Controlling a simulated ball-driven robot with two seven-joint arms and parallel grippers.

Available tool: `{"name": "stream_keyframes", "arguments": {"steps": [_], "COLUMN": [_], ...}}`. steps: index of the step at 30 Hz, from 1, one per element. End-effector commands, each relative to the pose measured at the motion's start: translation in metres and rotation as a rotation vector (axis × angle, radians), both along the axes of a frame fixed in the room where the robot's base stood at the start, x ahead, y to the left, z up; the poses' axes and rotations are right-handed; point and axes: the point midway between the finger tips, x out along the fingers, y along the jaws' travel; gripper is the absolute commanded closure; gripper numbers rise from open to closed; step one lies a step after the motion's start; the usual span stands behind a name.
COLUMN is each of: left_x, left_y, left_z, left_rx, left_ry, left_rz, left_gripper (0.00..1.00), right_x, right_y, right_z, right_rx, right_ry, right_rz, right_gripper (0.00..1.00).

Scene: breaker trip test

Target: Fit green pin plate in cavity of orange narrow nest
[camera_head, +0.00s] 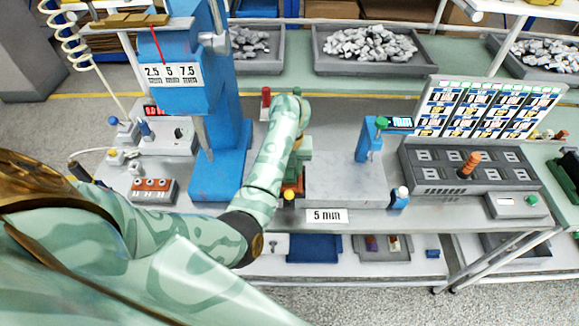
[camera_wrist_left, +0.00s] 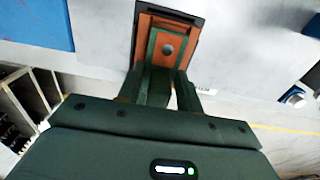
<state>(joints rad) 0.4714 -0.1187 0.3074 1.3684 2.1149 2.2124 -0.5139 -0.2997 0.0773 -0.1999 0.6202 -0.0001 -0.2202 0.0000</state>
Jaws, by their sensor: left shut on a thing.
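The orange narrow nest (camera_wrist_left: 180,22) shows in the left wrist view, with a dark edge at its far end. My left gripper (camera_wrist_left: 168,78) is shut on the plate's near end. I cannot tell whether the plate is fully seated or slightly raised. In the head view the nest (camera_head: 293,187) is mostly hidden under my left gripper (camera_head: 300,175) and arm. My right gripper is in neither view.
A blue press (camera_head: 205,90) stands left of my left arm. A grey plate (camera_head: 345,180) with a "5 mm" label (camera_head: 327,216) lies to the right, beside a small blue stand (camera_head: 368,142). A dark breaker panel (camera_head: 470,170) sits farther right.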

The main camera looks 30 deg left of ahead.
Motion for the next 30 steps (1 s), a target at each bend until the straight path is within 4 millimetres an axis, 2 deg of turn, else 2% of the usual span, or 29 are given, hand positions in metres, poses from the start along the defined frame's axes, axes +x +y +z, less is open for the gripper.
{"name": "stream_keyframes", "arguments": {"steps": [11,29,30], "left_x": [0.000,0.000,0.000], "left_y": [0.000,-0.001,0.000], "left_z": [-0.001,-0.016,-0.016], "left_rx": [0.001,-0.001,-0.001], "left_ry": [-0.001,-0.001,-0.001], "left_rz": [0.000,-0.001,-0.001], "left_gripper": [0.90,0.90,0.59], "right_x": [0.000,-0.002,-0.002], "right_y": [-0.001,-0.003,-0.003], "right_z": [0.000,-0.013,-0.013], "right_rx": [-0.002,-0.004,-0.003], "right_ry": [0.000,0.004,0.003], "right_rz": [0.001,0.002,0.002], "right_gripper": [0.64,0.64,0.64]}}
